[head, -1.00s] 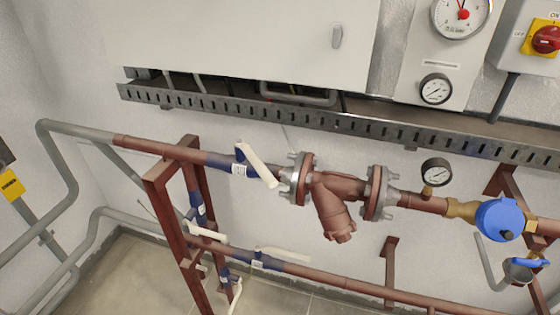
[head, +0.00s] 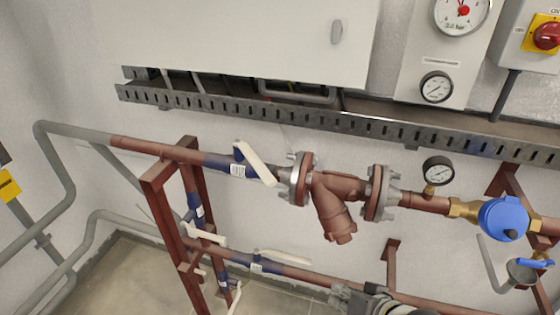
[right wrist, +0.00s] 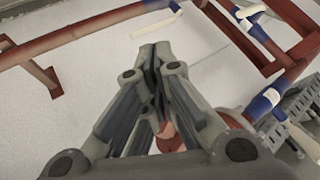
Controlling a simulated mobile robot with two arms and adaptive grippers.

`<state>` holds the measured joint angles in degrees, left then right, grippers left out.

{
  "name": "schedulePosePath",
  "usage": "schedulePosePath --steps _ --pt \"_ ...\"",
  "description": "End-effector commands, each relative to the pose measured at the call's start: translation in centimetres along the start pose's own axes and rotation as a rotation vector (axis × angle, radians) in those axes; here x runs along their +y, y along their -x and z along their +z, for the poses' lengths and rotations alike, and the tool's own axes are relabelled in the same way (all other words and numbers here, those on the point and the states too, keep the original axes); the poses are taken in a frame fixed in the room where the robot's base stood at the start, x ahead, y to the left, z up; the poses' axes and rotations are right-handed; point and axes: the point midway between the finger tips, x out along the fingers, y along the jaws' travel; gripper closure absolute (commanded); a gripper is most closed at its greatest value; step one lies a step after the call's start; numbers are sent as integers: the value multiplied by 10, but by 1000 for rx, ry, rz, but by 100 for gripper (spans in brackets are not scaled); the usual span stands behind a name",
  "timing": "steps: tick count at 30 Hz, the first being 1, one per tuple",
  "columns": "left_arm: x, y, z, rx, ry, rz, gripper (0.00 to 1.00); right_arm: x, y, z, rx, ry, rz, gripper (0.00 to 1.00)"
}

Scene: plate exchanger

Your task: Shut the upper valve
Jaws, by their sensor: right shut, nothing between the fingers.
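The upper valve (head: 222,164) is a blue body with a white label on the upper brown pipe, left of the flanged strainer. Its white lever (head: 257,164) slants down to the right across the pipe line, neither along it nor square to it. My right gripper (head: 362,299) shows at the bottom edge of the head view, below and right of that lever and well apart from it. In the right wrist view my right gripper (right wrist: 155,52) is shut and empty. White levers and blue valve parts show there, but I cannot tell which is the upper valve. My left gripper is out of view.
A lower pipe (head: 330,281) carries another blue valve with a white lever (head: 285,256). A brown frame (head: 165,205) stands at left. The flanged strainer (head: 335,200) sticks out right of the upper lever. A slotted tray (head: 300,117) runs above.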

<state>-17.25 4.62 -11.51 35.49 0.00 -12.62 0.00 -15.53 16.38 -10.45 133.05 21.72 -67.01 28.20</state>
Motion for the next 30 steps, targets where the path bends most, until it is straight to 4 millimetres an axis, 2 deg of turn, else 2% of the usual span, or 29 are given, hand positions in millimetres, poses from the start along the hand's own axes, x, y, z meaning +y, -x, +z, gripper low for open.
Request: schedulePosePath --steps 1,6,9,12,15,20,23,30 --pt "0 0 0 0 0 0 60 -15 -2 -27 50 -54 -70 100" --pt "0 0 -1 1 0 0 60 -68 4 -113 157 -339 -360 100" --pt "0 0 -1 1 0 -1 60 -91 16 -158 178 -508 -518 100" --pt "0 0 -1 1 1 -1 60 -105 31 -195 180 -646 -643 100" --pt "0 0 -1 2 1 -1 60 -113 42 -218 172 -739 -725 100" --pt "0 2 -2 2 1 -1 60 -120 46 -233 166 -794 -772 100" --pt "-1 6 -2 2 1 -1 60 -127 39 -238 165 -796 -773 100" --pt "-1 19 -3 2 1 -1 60 -153 7 -257 167 -793 -771 100"
